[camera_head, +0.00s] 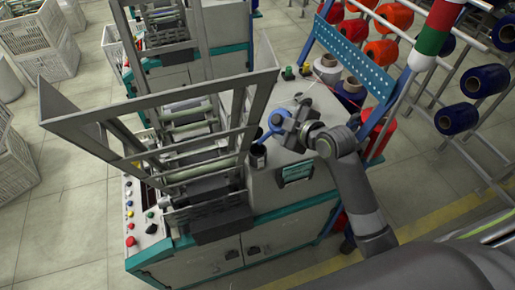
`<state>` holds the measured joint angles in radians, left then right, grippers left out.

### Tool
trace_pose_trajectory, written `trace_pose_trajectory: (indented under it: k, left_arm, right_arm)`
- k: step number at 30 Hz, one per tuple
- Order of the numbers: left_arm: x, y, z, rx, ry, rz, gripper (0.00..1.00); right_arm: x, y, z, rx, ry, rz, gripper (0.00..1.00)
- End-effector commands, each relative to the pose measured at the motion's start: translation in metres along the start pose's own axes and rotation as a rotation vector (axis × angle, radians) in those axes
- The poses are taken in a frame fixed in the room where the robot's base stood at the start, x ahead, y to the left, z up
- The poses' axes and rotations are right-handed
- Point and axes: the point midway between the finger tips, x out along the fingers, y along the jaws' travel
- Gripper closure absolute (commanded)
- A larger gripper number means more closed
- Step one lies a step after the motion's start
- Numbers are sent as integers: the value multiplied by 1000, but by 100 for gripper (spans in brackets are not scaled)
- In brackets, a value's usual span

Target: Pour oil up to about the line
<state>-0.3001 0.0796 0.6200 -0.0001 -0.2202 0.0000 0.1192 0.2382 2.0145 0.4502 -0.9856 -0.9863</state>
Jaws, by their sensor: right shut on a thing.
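My right gripper (289,127) is shut on a blue thing (267,133), which looks like the oil vessel, above the top of the grey machine. Its lower end slants down and left toward a small dark cup or reservoir (257,156) on the machine top. I cannot tell whether the two touch. No stream of oil, oil level or line can be made out at this size. My left gripper is not in view.
The winding machine's tilted metal frame (160,93) rises left of the gripper. A blue perforated rack panel (354,58) and racks of red and blue bobbins (457,118) stand to the right. White crates (46,50) stand at far left.

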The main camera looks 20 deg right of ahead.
Motion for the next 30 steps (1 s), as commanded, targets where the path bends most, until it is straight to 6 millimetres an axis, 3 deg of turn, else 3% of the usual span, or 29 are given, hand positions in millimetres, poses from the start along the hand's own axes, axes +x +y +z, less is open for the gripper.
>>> trace_pose_trajectory:
  k: [30]
  left_arm:
    - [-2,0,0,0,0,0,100]
  right_arm:
    - [-2,3,-4,-48,-11,21,65]
